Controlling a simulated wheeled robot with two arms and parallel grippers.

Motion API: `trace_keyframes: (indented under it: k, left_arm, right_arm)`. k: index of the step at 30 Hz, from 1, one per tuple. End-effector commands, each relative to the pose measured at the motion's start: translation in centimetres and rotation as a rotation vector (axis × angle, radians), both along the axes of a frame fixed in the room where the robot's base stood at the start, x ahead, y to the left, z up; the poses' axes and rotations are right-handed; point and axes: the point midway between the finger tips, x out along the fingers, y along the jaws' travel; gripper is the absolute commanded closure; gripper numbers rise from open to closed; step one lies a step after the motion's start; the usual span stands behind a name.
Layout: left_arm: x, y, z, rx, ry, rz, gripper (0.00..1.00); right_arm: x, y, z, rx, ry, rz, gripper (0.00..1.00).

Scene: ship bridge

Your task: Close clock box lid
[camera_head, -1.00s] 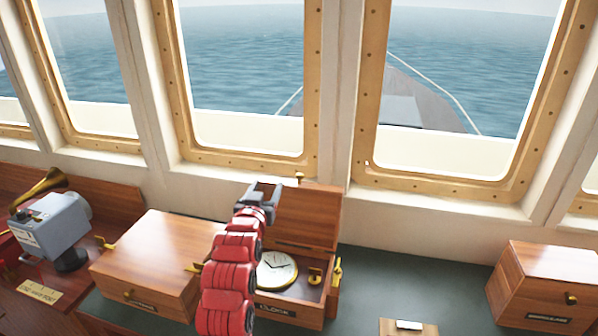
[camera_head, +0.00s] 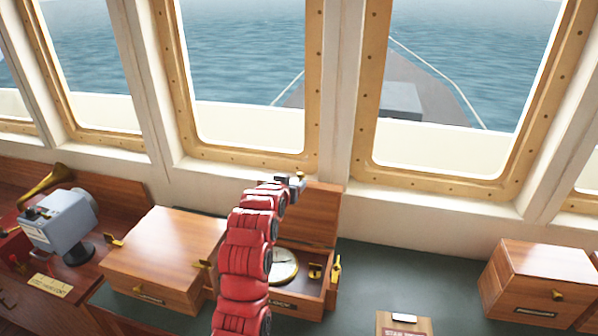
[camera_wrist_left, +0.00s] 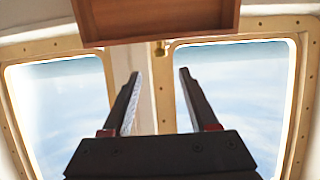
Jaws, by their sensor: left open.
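The wooden clock box (camera_head: 314,291) stands on the dark green counter with its lid (camera_head: 318,214) raised upright at the back. A round clock with a pale face (camera_head: 284,268) lies inside, partly hidden by my red left arm. My left gripper (camera_head: 291,183) is at the top left of the raised lid, near its upper edge. In the left wrist view the open, empty fingers (camera_wrist_left: 156,75) point toward the windows, and a wooden panel that looks like the lid (camera_wrist_left: 155,22) is at the top, apart from the fingertips. My right gripper is out of view.
A closed wooden box (camera_head: 165,255) stands left of the clock box, and another (camera_head: 535,280) stands at the right. A grey-blue device (camera_head: 60,222) is at the far left. The green counter (camera_head: 400,275) is mostly clear between the boxes on the right.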

Motion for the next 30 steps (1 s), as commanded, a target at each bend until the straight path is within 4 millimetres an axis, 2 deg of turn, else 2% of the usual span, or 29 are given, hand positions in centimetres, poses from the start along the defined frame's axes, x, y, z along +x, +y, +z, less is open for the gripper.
trace_keyframes:
  k: [1,6,18,30]
  left_arm:
    - [0.6,-0.2,-0.1,0.002,0.005,0.000,0.40]
    - [2.6,-0.8,-1.0,0.002,0.007,0.001,0.40]
    - [6.4,-2.1,-2.5,0.001,0.002,0.000,0.40]
    - [7.9,-2.6,-3.5,-0.001,0.001,0.000,0.40]
  right_arm:
    - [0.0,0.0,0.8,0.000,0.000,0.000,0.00]
    - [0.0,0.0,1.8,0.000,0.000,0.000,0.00]
    - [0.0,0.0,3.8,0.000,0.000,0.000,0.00]
    - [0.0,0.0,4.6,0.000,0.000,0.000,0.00]
